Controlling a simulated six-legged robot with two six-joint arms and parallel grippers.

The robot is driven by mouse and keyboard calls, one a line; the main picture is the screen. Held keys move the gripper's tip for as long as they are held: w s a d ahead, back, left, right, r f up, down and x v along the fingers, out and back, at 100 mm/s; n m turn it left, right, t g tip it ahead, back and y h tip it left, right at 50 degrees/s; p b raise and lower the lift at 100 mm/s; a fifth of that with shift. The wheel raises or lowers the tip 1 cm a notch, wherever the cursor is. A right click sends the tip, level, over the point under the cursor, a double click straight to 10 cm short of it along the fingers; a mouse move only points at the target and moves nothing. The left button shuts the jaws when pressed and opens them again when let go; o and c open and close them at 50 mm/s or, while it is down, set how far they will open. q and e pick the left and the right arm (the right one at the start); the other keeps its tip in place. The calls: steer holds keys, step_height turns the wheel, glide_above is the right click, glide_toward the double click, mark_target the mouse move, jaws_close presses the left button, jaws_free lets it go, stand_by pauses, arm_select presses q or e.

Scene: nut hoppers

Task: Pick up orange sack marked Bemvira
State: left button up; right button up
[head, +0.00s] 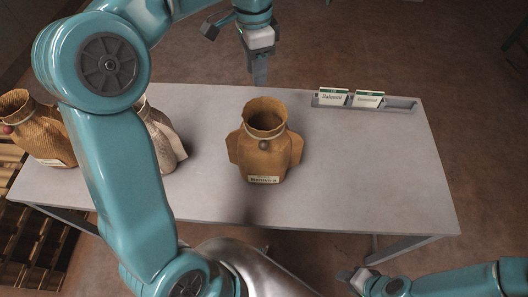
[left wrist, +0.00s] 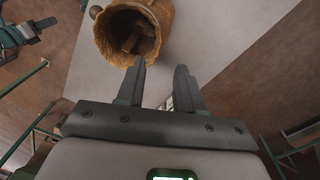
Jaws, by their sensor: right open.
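The orange sack marked Bemvira (head: 265,155) stands upright on the grey table, its mouth open and its white label facing me. In the left wrist view the mouth of an orange sack (left wrist: 157,14), with brown contents inside, shows just beyond the fingers. My left gripper (head: 259,75) is above and behind the sack in the head view, apart from it. In the left wrist view its fingers (left wrist: 158,82) are spread with nothing between them. My right gripper (head: 356,279) is open and empty, low at the front of the table.
A tan ribbed sack (head: 40,130) stands at the table's left end, and a pale sack (head: 165,142) is partly hidden by my left arm. A grey tray (head: 402,104) with two label cards (head: 333,97) lies at the back right. The table's right side (head: 370,170) is clear.

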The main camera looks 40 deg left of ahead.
mark_target(258, 99)
arm_select(q)
steer(key=f, duration=0.6)
steer(key=d+f, duration=0.1)
steer(key=f, duration=0.2)
steer(key=shift+s+f, duration=0.3)
steer(key=shift+s, duration=0.05)
steer(key=shift+a+f, duration=0.1)
steer(key=shift+f, duration=0.35)
steer(key=shift+c, duration=0.6)
jaws_close()
